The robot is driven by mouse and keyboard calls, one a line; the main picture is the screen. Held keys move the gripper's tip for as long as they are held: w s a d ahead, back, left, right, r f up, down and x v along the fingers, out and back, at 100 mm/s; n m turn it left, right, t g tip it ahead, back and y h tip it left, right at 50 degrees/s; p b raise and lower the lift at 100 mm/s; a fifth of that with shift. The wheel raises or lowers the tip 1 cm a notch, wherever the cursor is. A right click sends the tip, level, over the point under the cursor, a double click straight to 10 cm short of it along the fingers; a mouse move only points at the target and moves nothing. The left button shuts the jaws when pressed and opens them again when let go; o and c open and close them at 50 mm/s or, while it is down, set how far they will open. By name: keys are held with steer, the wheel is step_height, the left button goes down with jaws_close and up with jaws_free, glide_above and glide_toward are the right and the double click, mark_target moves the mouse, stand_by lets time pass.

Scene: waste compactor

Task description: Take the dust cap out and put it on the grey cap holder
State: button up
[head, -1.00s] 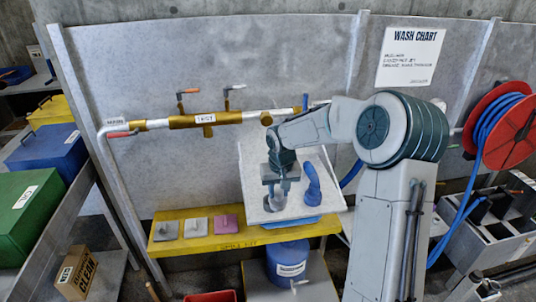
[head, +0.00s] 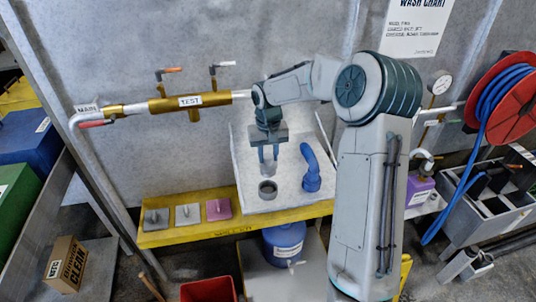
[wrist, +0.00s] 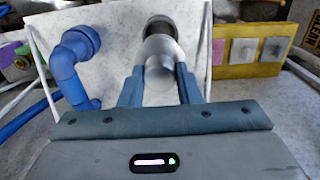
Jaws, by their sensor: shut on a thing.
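My gripper (head: 268,168) is shut on the silver-grey dust cap (wrist: 160,72), which sits between the two fingers in the wrist view. In the head view the fingers are above the dark round socket (head: 267,189) on the pale sloping panel, with a gap between. The cap is hard to make out there. The socket opening also shows beyond the cap in the wrist view (wrist: 159,27). To the left on the yellow shelf stand a darker grey holder (head: 155,219), a lighter grey one (head: 187,215) and a pink one (head: 218,209), all apart from my gripper.
A blue elbow pipe (head: 311,168) rises from the panel just right of the socket. A brass pipe marked TEST (head: 190,102) runs along the wall behind. A blue drum (head: 284,242) and a red bin (head: 208,290) stand below the yellow shelf (head: 230,229).

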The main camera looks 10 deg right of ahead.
mark_target(268, 167)
steer(key=shift+f+b, duration=2.15)
steer(key=shift+f, duration=0.75)
steer(key=shift+a+f+b, duration=0.1)
steer(key=shift+f+b, duration=1.55)
steer(key=shift+f, duration=0.45)
steer(key=o, duration=1.4)
steer(key=shift+r, duration=0.1)
steer(key=shift+r+p, duration=2.3)
steer(key=shift+r, duration=1.15)
steer(key=shift+s, duration=0.1)
